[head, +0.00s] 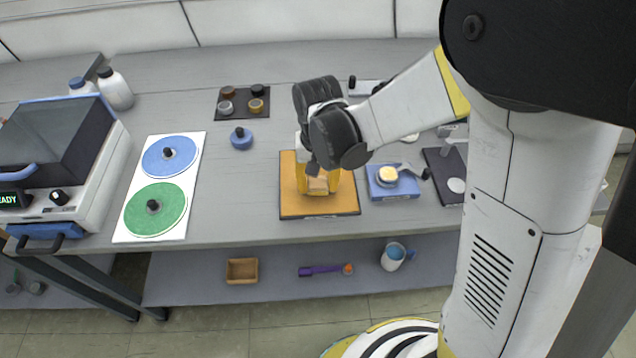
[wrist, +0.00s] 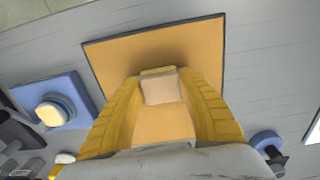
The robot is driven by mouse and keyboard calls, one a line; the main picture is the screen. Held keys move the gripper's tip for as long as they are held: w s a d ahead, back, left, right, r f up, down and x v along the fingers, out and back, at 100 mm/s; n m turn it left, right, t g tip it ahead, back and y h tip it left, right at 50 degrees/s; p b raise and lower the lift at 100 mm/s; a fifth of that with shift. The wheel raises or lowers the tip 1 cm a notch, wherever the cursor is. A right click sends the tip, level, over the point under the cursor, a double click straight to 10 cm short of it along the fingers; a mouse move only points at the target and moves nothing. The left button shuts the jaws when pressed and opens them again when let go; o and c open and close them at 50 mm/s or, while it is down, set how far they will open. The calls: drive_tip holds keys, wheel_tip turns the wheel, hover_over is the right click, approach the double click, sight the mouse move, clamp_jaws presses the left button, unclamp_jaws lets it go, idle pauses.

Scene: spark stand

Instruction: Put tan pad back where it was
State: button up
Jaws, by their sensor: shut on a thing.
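The tan pad (head: 317,184) is a small, pale, squarish piece between the yellow fingers of my gripper (head: 318,188). In the wrist view the pad (wrist: 161,88) shows between the fingertips of my gripper (wrist: 160,95), which is shut on it. The gripper points down over an orange board with a dark edge (head: 290,205), also in the wrist view (wrist: 110,60). I cannot tell whether the pad touches the board. To the right in the head view lies a blue mat (head: 405,188) bearing a round piece with a cream top (head: 387,173).
A blue knobbed piece (head: 241,138) stands left of the board, and a dark tray (head: 233,113) with several small pucks lies behind it. A white sheet (head: 126,228) carries blue and green discs. A lidded machine (head: 95,190) stands far left. A dark pad (head: 437,165) lies right.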

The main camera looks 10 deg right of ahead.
drive_tip(key=shift+f, duration=0.15)
drive_tip(key=o, duration=1.2)
drive_tip(key=shift+o, duration=0.2)
wheel_tip(320, 180, up, 12)
drive_tip(key=s+d+r+t, duration=0.5)
drive_tip(key=s+d+t, duration=0.2)
drive_tip(key=s+d, duration=0.3)
drive_tip(key=d, duration=0.3)
drive_tip(key=shift+s+d, duration=0.25)
drive_tip(key=shift+s, duration=0.15)
